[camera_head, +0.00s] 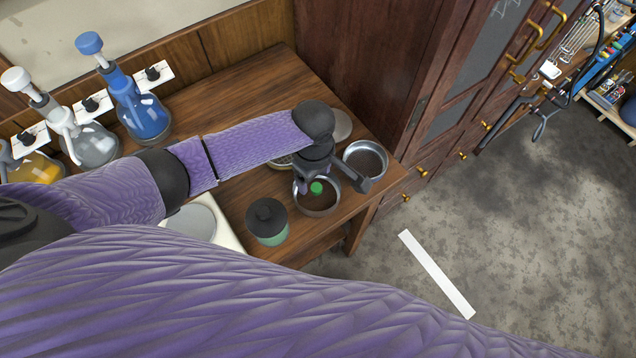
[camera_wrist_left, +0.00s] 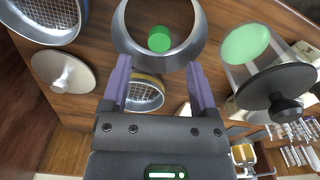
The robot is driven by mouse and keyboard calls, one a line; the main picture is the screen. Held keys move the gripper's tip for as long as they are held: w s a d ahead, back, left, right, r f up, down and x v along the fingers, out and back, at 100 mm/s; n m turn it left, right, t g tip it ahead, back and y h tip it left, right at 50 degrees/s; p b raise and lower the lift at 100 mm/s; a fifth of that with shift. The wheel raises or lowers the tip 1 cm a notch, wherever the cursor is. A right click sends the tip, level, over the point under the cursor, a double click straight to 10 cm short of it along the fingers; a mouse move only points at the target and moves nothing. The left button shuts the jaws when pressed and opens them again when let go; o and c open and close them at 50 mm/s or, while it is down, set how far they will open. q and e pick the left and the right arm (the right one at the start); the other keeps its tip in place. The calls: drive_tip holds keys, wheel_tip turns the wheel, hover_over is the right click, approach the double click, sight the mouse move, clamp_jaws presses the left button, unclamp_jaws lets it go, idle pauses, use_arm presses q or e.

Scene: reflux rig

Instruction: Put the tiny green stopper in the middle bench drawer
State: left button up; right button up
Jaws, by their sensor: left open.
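The tiny green stopper (camera_head: 317,187) shows in the round metal-rimmed dish (camera_head: 334,207) near the front of the wooden bench. In the left wrist view the stopper (camera_wrist_left: 159,39) lies inside the ring of that dish (camera_wrist_left: 124,38). My left gripper (camera_head: 334,185) is over this dish, with its fingers spread and nothing between them. In the left wrist view the left gripper's fingertips (camera_wrist_left: 158,68) point toward the dish, on either side of the stopper's line. The gap to the stopper is hard to judge. I cannot identify the middle bench drawer. My right gripper is not in view.
A second metal dish (camera_head: 381,160) stands beside the first. A green jar with a black lid (camera_head: 267,220) stands to its left. Flasks, including a blue one (camera_head: 143,115), line the back. A dark cabinet (camera_head: 350,55) rises behind; brass knobs (camera_head: 405,198) show on fronts at right.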

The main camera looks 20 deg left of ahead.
sight(316, 187)
use_arm(q)
drive_tip(key=f, duration=0.1)
drive_tip(key=f+b, duration=0.1)
drive_tip(key=f, duration=0.1)
drive_tip(key=f+b, duration=0.1)
drive_tip(key=f, duration=0.1)
drive_tip(key=shift+s+d+f, duration=0.15)
drive_tip(key=shift+d+f, duration=0.1)
drive_tip(key=shift+r, duration=0.1)
clamp_jaws()
